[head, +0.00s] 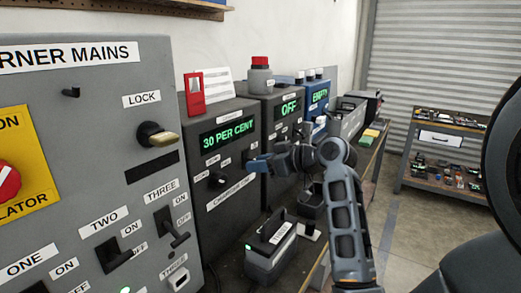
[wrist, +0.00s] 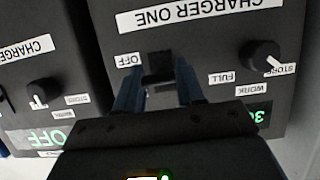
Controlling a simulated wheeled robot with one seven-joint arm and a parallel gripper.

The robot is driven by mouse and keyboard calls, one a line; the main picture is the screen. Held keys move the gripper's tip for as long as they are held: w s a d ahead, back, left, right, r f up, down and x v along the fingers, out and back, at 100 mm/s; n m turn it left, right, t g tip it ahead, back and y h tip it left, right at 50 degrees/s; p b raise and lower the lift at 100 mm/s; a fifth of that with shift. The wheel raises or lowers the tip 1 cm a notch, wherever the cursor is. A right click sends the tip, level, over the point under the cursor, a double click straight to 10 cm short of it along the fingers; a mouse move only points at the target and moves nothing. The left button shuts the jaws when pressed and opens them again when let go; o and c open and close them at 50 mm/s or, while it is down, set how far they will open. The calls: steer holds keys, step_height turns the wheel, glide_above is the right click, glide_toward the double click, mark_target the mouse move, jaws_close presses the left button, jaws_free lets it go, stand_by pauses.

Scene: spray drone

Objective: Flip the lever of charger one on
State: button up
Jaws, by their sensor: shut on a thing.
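Charger one (head: 215,150) is a dark box with a green display reading 30 PER CENT in the head view. In the wrist view its front panel (wrist: 220,40) appears upside down, with the CHARGER ONE label. Its black lever (wrist: 158,66) is beside an OFF label; no ON label is readable there. My gripper (wrist: 158,78) has its two blue fingers on either side of the lever and is shut on it. In the head view my gripper (head: 258,163) is at the right edge of charger one's front, and the lever is hidden behind it.
A second charger (head: 284,105) showing OFF and a blue unit (head: 318,97) stand to the right. A grey mains panel (head: 75,150) with levers stands at left. A battery-like box (head: 271,250) sits on the bench below my arm. Open floor lies at right.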

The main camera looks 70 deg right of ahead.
step_height(320, 180, up, 2)
steer(key=g+y+p, duration=0.1)
steer(key=g+p, duration=0.1)
steer(key=p, duration=0.3)
steer(key=shift+w+r+g, duration=0.1)
steer(key=shift+w+g, duration=0.05)
steer(key=shift+g, duration=0.25)
steer(key=shift+w+d+r+g+p, duration=0.15)
steer(key=shift+g+p, duration=0.15)
steer(key=shift+g, duration=0.45)
steer(key=shift+w+a+r+g+p, duration=0.1)
steer(key=shift+g+p, duration=0.15)
steer(key=shift+g, duration=0.5)
steer(key=shift+y, duration=0.3)
steer(key=o, duration=1)
steer(key=shift+o, duration=0.2)
steer(key=d+v, duration=0.1)
steer(key=v, duration=0.6)
steer(key=shift+a+r, duration=0.25)
steer(key=shift+a, duration=0.2)
steer(key=shift+s+a, duration=0.1)
steer(key=shift+s, duration=0.1)
